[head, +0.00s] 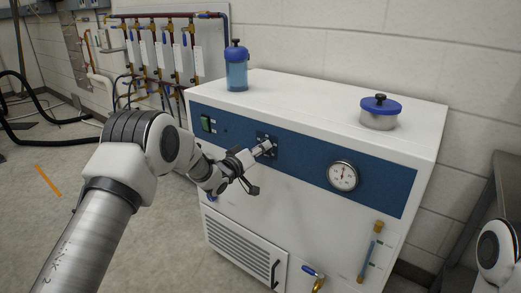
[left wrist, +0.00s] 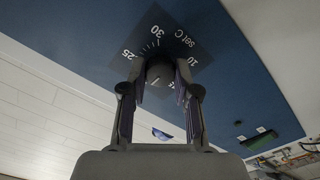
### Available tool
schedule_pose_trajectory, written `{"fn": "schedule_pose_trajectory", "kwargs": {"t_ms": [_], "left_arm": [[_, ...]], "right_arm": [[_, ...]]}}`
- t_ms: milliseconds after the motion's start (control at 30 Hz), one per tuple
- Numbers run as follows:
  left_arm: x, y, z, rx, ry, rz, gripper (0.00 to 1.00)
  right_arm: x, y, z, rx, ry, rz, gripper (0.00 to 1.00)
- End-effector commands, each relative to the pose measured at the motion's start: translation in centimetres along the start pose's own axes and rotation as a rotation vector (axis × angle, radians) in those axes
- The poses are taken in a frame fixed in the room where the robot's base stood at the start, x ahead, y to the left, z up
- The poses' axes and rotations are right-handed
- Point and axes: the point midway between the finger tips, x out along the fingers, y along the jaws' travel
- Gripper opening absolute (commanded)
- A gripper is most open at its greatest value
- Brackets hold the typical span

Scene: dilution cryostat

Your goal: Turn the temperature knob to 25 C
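The temperature knob (left wrist: 160,73) is a dark round knob on a dark square dial plate (left wrist: 188,38) in the blue panel. In the left wrist view the plate reads "set C", with 10, 25 and 30 visible; other marks are hidden behind the fingers. My left gripper (left wrist: 160,80) has one finger on each side of the knob, fingertips close to its sides. Whether they touch it I cannot tell. The knob's pointer is not clear. In the head view my left gripper (head: 266,148) is at the plate and covers the knob. My right gripper is out of view.
The white cabinet (head: 290,215) carries a round gauge (head: 342,176) right of the dial and a green switch (head: 206,124) left of it. A blue-capped bottle (head: 237,70) and a lidded steel pot (head: 379,113) stand on top. A flow tube (head: 370,252) and blue-handled valve (head: 314,274) are lower down.

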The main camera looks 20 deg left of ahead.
Motion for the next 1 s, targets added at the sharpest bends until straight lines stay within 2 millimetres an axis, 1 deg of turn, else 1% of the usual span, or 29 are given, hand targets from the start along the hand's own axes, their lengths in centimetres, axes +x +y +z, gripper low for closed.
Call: {"fn": "schedule_pose_trajectory", "kwargs": {"t_ms": [267,467,667,1000], "left_arm": [[-0.02,-0.02,0.00,0.012,0.000,0.000,0.00],[-0.02,-0.01,0.01,0.073,0.000,-0.001,0.00],[-0.02,0.01,0.04,0.199,0.000,-0.001,0.00],[-0.02,0.03,0.12,0.508,-0.001,-0.001,0.00]], "right_arm": [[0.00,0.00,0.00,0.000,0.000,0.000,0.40],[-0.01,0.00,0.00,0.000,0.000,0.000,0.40],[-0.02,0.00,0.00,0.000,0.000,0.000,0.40],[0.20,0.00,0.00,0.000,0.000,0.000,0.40]]}}
